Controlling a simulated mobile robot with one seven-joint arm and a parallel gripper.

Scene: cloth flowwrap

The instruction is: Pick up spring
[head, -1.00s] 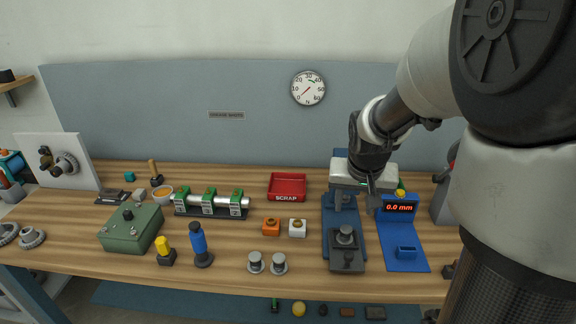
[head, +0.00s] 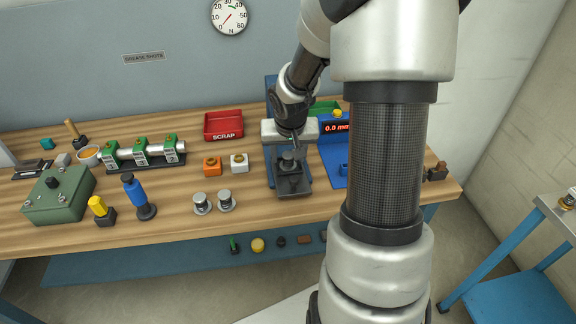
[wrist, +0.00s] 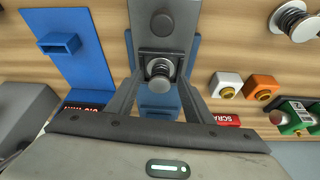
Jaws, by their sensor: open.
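A small grey coiled piece with a round top, which looks like the spring (wrist: 160,71), stands upright in the dark seat of the bench press (wrist: 165,20). It also shows in the head view (head: 289,160), small and partly shaded. My gripper (wrist: 160,62) is open, with one finger on each side of the coiled piece in the wrist view. In the head view my gripper (head: 293,141) hangs just above the press. I cannot tell how far the fingertips are above the piece, and I see no contact.
A blue gauge stand (head: 334,155) is right of the press. White (head: 239,163) and orange (head: 212,166) blocks, a red scrap tray (head: 223,124) and two silver spools (head: 202,203) are to its left. Bare wood lies in front of the press.

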